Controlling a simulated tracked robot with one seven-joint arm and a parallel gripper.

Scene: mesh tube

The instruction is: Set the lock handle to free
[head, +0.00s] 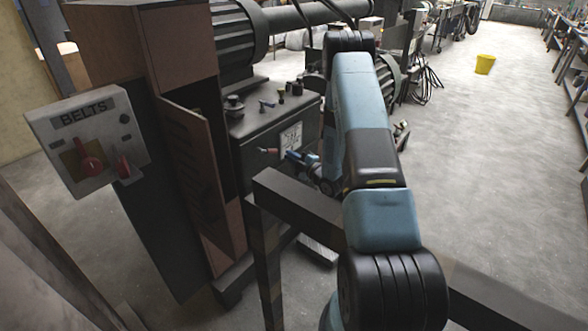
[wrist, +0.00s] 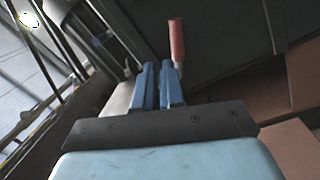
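A lever with a red grip (wrist: 177,45) stands just beyond my fingertips in the wrist view, slightly right of them; I take it for the lock handle. In the head view a small reddish grip (head: 267,150) shows on the front of the dark machine, just left of my gripper (head: 297,157). In the wrist view my gripper (wrist: 158,68) has its blue fingers close together, with nothing seen between them. The right fingertip overlaps the lever's lower part; I cannot tell whether they touch. No free or locked marking is readable.
A grey box labelled BELTS (head: 88,135) with red controls hangs at the left. A rusty cabinet door (head: 203,185) stands left of the machine (head: 270,125). A dark rail (head: 300,205) runs below my arm. Open floor lies to the right, with a yellow bucket (head: 485,64) far off.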

